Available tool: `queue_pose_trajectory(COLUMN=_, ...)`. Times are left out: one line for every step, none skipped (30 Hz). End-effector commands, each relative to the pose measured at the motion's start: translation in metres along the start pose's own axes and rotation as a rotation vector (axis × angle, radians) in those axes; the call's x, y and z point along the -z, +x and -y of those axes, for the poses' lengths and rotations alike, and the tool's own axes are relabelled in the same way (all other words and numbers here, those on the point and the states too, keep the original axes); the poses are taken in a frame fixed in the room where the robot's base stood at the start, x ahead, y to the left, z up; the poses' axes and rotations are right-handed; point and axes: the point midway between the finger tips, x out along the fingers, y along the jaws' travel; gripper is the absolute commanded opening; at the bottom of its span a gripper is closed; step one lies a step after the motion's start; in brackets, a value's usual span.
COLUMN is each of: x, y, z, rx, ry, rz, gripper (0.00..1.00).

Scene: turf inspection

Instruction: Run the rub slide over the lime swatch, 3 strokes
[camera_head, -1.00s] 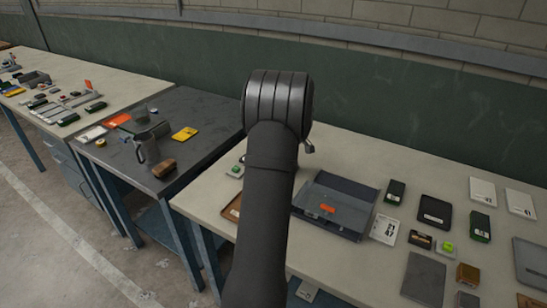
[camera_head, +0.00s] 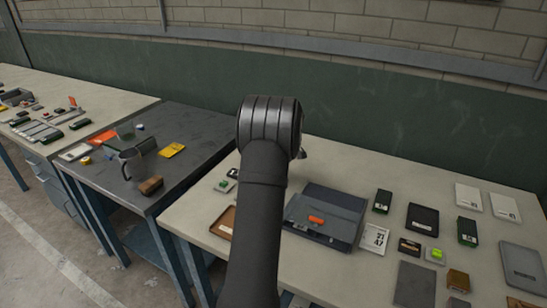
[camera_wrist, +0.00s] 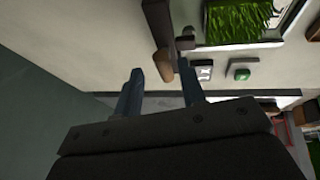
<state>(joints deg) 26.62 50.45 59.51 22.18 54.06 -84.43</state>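A small lime-green square (camera_head: 435,255) lies on the right bench in the head view, among dark cases and cards; it may be the lime swatch. In the wrist view, a bright green turf patch (camera_wrist: 238,20) lies in a pale frame at the top. A brown rounded handle-like piece (camera_wrist: 160,35) lies left of it, ending near my fingertips. I cannot tell whether it is the rub slide. My gripper (camera_wrist: 160,76) is open, its two fingers apart, with no grasp visible. The head view shows my arm, but its fingers are hidden.
A grey tray (camera_head: 295,208) with an orange item stands on the right bench, right of my arm. A brown tray (camera_head: 222,222) is left of it. A dark bench (camera_head: 187,125) holds a yellow card and a mug. A green button-like piece (camera_wrist: 242,72) shows in the wrist view.

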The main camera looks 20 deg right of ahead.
Motion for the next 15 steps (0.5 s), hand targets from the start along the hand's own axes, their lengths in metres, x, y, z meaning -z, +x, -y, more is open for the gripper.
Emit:
queue_pose_trajectory(x=0.000, y=0.000, z=0.000, rx=0.001, ry=0.000, rz=0.000, gripper=0.37)
queue_pose_trajectory(x=0.000, y=-0.001, z=0.000, rx=0.001, ry=0.000, rz=0.000, gripper=0.37)
queue_pose_trajectory(x=0.000, y=-0.003, z=0.000, rx=0.001, ry=0.000, rz=0.000, gripper=0.37)
queue_pose_trajectory(x=0.000, y=-0.005, z=0.000, rx=0.001, ry=0.000, rz=0.000, gripper=0.37)
queue_pose_trajectory(x=0.000, y=-0.008, z=0.000, rx=0.001, ry=0.000, rz=0.000, gripper=0.37)
queue_pose_trajectory(x=0.000, y=-0.013, z=0.000, rx=0.000, ry=0.000, rz=0.000, gripper=0.37)
queue_pose_trajectory(x=0.000, y=-0.018, z=0.000, rx=-0.001, ry=0.000, rz=0.000, gripper=0.37)
queue_pose_trajectory(x=0.000, y=-0.023, z=0.000, rx=-0.001, ry=0.000, rz=0.000, gripper=0.37)
queue_pose_trajectory(x=0.000, y=-0.031, z=0.000, rx=-0.002, ry=0.000, rz=0.000, gripper=0.37)
queue_pose_trajectory(x=0.000, y=-0.038, z=0.000, rx=-0.002, ry=0.000, rz=0.000, gripper=0.37)
queue_pose_trajectory(x=0.000, y=-0.044, z=0.000, rx=-0.002, ry=0.000, rz=0.000, gripper=0.37)
queue_pose_trajectory(x=0.000, y=-0.055, z=0.000, rx=-0.003, ry=0.000, rz=0.000, gripper=0.37)
queue_pose_trajectory(x=0.000, y=-0.062, z=0.000, rx=-0.002, ry=0.000, rz=0.000, gripper=0.37)
queue_pose_trajectory(x=0.000, y=-0.070, z=0.000, rx=-0.002, ry=0.000, rz=0.000, gripper=0.37)
queue_pose_trajectory(x=0.000, y=-0.080, z=-0.001, rx=-0.003, ry=0.000, rz=0.000, gripper=0.37)
